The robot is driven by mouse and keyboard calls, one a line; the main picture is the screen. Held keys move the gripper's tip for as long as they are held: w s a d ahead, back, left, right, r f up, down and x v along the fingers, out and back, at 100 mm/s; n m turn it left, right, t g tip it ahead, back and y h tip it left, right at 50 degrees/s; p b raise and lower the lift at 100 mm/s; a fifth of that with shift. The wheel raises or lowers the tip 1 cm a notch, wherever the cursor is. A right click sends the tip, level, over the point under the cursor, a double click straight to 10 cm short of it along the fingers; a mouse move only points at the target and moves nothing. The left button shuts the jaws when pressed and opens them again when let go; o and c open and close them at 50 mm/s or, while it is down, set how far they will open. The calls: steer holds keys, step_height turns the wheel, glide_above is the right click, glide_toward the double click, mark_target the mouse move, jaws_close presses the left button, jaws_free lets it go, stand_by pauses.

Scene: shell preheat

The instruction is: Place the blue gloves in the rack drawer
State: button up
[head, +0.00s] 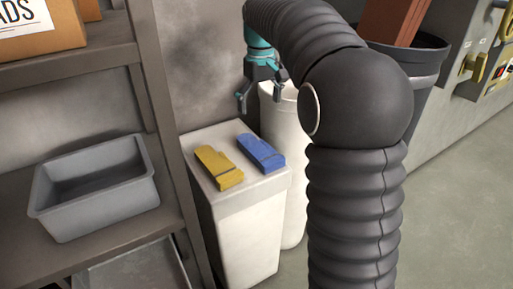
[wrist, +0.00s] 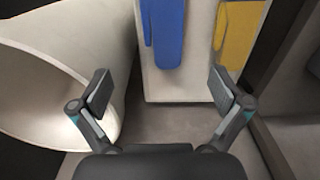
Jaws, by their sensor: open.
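The blue gloves (head: 261,153) lie flat on top of a white stand (head: 240,205), to the right of yellow gloves (head: 217,168). My gripper (head: 252,104) is open and empty, above and behind the far edge of the stand. In the wrist view my gripper (wrist: 163,92) has its fingers wide apart, with the blue gloves (wrist: 162,32) ahead of them and not touched. The rack (head: 160,120) stands at the left. A grey open bin (head: 95,185), which looks empty, sits on its shelf; I cannot tell whether it is the drawer.
A white cylindrical container (head: 293,215) stands close beside the stand, and its open rim (wrist: 105,120) is near the left finger in the wrist view. A dark bin (head: 425,65) is behind my arm. A cardboard box (head: 45,30) sits on the upper shelf. Floor at right is clear.

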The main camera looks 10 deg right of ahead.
steer(key=b, duration=0.1)
glide_above(258, 146)
steer(key=f, duration=0.8)
steer(key=shift+w+d+f, duration=0.2)
steer(key=shift+w+f, duration=0.2)
steer(key=shift+s+a+f+b, duration=0.1)
steer(key=shift+s+f+b, duration=0.15)
steer(key=shift+f, duration=1.1)
steer(key=shift+s+a+f+b, duration=0.1)
steer(key=shift+f+b, duration=0.1)
steer(key=shift+f, duration=1.1)
